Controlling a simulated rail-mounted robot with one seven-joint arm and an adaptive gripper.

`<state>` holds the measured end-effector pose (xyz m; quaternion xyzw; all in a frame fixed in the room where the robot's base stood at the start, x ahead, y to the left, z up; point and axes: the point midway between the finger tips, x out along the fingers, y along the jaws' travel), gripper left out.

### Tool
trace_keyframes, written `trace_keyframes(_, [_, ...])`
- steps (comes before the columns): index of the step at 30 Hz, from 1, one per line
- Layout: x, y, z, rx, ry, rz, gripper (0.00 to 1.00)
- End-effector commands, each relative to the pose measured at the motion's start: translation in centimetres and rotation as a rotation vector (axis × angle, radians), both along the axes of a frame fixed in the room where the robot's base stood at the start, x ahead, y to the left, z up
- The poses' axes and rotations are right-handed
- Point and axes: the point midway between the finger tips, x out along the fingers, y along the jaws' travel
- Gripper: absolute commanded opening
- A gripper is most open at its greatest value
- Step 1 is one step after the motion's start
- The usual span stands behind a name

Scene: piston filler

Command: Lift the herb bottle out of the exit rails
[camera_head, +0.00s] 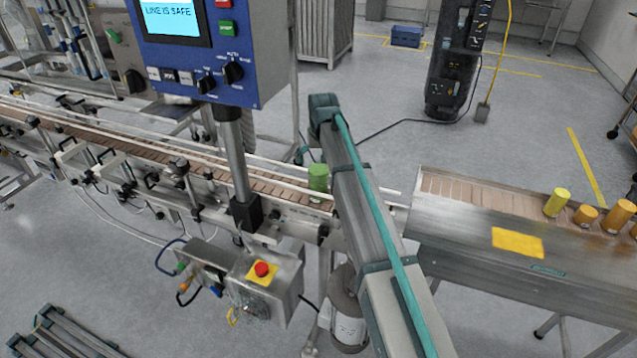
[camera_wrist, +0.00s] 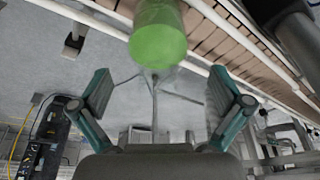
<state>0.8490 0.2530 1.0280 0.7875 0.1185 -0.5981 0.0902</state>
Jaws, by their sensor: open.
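The herb bottle, with its green cap, is the green cylinder (camera_head: 318,182) standing on the conveyor between the exit rails (camera_head: 280,170) in the head view. In the wrist view its green end (camera_wrist: 158,42) lies at the top middle, between and beyond my fingertips. My gripper (camera_wrist: 160,80) is open, with a finger on each side and nothing between them. The bottle looks apart from both fingers. In the head view my arm covers most of the gripper and the conveyor just right of the bottle.
A blue control panel (camera_head: 215,45) on a post stands left of the bottle. A box with a red stop button (camera_head: 262,269) hangs in front of the conveyor. At right, a steel table (camera_head: 450,235) carries a yellow bottle (camera_head: 557,202) and several orange ones (camera_head: 586,216). Guide rails (camera_wrist: 232,38) border the bottle.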

Motion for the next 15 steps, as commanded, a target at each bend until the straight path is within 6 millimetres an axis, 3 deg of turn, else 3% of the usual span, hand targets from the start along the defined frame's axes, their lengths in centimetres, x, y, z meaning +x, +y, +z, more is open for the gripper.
trace_keyframes(9, [1.2,0.2,-3.4,-0.001,0.002,0.0,1.0])
trace_keyframes(15, [1.2,0.2,-3.9,0.0,0.001,0.0,1.0])
